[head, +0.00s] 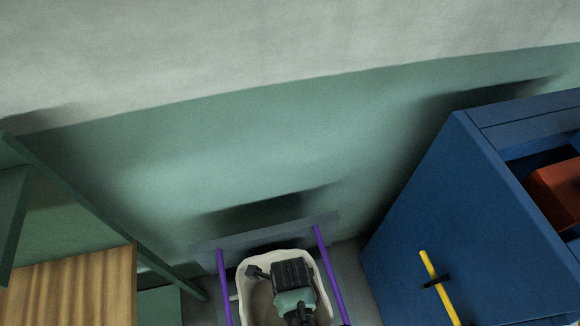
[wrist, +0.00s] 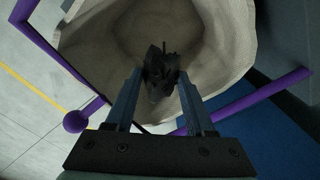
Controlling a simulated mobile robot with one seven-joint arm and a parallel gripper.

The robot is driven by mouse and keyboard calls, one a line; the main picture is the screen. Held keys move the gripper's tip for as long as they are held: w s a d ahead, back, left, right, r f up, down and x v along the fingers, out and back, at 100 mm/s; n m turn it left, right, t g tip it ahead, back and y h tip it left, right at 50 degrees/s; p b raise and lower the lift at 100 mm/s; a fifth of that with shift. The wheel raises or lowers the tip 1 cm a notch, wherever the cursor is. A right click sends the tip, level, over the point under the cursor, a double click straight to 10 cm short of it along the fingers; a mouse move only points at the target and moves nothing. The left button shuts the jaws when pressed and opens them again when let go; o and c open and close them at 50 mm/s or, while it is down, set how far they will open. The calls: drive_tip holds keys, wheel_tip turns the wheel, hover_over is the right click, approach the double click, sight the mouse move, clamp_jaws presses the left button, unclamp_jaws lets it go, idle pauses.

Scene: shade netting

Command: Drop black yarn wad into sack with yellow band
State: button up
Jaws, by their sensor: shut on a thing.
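The black yarn wad (wrist: 161,76) is a dark, ragged lump between the fingertips of my gripper (wrist: 160,83) in the wrist view. My gripper is shut on it. Behind the wad, the wide mouth of a cream sack (wrist: 95,38) fills the upper part of the wrist view, and the wad is in line with the opening. How deep it is cannot be told. In the head view the sack (head: 244,290) stands at the bottom centre with my arm over it. No yellow band shows on the sack; its outer side is mostly hidden.
Purple bars (head: 328,275) flank the sack, and a grey panel (head: 215,242) is behind it. A blue cabinet (head: 420,210) with a yellow handle (head: 437,280) stands right. Green shelving and a wooden surface (head: 75,285) are at left. A pale green wall rises behind.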

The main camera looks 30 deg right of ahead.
wheel_tip(320, 180, down, 2)
drive_tip(key=shift+f+b, duration=0.2)
drive_tip(key=shift+b, duration=0.6)
drive_tip(key=shift+r, duration=0.1)
drive_tip(key=o, duration=1.4)
wheel_tip(320, 180, up, 13)
drive_tip(key=shift+p, duration=0.5)
